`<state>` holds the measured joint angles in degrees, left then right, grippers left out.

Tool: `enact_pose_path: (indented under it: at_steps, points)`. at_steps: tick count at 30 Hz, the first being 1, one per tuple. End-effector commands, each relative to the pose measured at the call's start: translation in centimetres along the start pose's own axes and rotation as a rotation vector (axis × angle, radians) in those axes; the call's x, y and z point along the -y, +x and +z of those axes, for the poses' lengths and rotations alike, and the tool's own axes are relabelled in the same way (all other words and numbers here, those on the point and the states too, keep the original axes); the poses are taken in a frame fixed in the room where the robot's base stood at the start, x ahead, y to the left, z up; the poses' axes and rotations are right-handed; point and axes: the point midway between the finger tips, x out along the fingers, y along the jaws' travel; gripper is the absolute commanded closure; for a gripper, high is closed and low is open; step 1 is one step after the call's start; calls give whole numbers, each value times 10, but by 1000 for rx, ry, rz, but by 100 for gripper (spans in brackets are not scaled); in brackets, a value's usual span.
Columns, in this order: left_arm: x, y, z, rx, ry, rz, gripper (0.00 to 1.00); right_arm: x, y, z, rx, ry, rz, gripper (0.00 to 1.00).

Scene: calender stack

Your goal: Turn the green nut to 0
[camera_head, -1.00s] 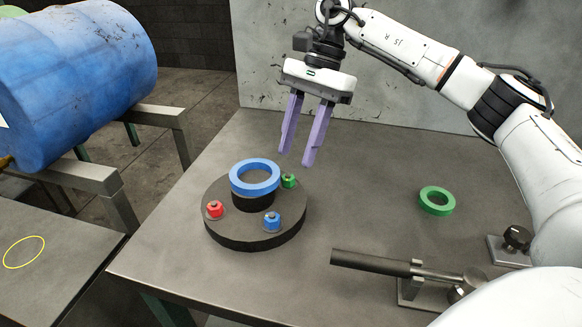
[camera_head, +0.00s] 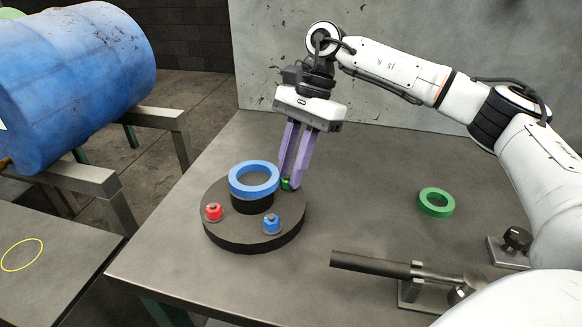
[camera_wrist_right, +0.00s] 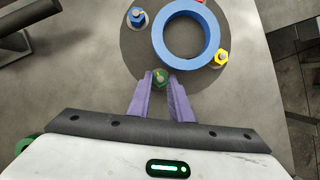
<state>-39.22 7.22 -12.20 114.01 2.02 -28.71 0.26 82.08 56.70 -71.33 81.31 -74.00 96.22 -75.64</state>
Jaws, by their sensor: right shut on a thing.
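The green nut (camera_head: 286,185) sits on the round dark base (camera_head: 245,239), at the back right of its top. My right gripper (camera_head: 291,182) points down, with its purple fingers closed on the nut from both sides. In the right wrist view the green nut (camera_wrist_right: 160,78) shows between the two fingertips (camera_wrist_right: 161,81). The fingers hide part of the nut in the head view. I cannot read any number on it. My left gripper is not in view.
A blue ring (camera_head: 254,191) sits on the base's center post, close to my fingers. A red nut (camera_head: 213,212), a blue nut (camera_head: 271,223) and a yellow nut (camera_wrist_right: 221,58) are also on the base. A green ring (camera_head: 436,213) and a dark-handled lever (camera_head: 371,264) are at right.

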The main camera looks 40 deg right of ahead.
Motion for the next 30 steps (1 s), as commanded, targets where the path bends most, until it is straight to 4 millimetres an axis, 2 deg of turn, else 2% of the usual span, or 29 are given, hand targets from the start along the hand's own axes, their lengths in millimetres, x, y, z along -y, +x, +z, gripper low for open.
enact_pose_path:
  at_steps: [11, 30]
  points:
    - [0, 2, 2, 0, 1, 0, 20, -2, 0, 0, 1, 102, -45, 100]
    - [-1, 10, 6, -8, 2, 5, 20, -7, 1, 2, 0, 632, -266, 100]
